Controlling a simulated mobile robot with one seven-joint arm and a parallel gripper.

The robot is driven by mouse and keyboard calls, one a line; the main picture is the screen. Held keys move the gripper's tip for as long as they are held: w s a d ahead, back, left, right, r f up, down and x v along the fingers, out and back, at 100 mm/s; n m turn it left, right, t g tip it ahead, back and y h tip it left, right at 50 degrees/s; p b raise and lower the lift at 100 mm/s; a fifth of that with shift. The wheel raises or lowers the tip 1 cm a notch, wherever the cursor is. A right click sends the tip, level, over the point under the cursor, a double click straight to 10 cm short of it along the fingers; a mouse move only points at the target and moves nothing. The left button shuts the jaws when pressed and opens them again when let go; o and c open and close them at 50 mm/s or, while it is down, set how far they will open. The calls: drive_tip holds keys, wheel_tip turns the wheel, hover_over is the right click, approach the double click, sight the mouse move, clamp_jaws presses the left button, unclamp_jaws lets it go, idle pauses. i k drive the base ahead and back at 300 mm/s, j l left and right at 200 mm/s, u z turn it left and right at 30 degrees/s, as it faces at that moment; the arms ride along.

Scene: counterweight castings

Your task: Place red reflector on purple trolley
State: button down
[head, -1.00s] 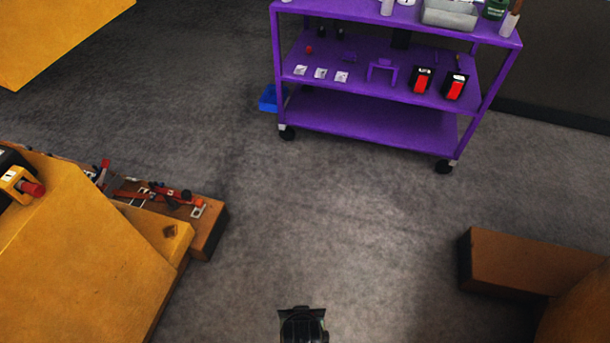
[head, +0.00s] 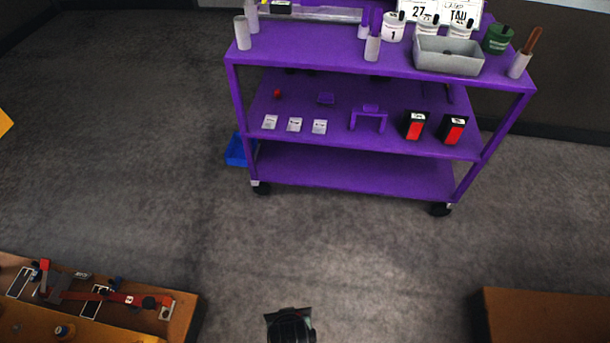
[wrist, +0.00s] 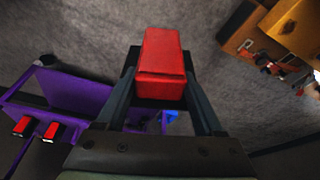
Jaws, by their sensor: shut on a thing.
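The red reflector (wrist: 162,65) is a red block on a dark backing, held between the fingers of my gripper (wrist: 160,88) in the wrist view. My gripper is shut on it, over the grey floor. In the head view only a dark part of my arm shows at the bottom edge, and the reflector is not visible there. The purple trolley (head: 330,175) stands ahead with three shelves. Two similar red-and-black reflectors (head: 415,125) stand on the right of its middle shelf. The trolley also shows at the left in the wrist view (wrist: 85,92).
The top shelf holds a grey tray (head: 448,56), white pots, a green pot (head: 497,39) and grey cylinders. A blue bin (head: 236,150) is by the trolley's left side. Brown blocks stand at lower left (head: 185,325) and lower right (head: 545,318). The floor between is clear.

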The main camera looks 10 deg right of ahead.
sight(314, 33)
drive_tip(key=i, duration=1.35)
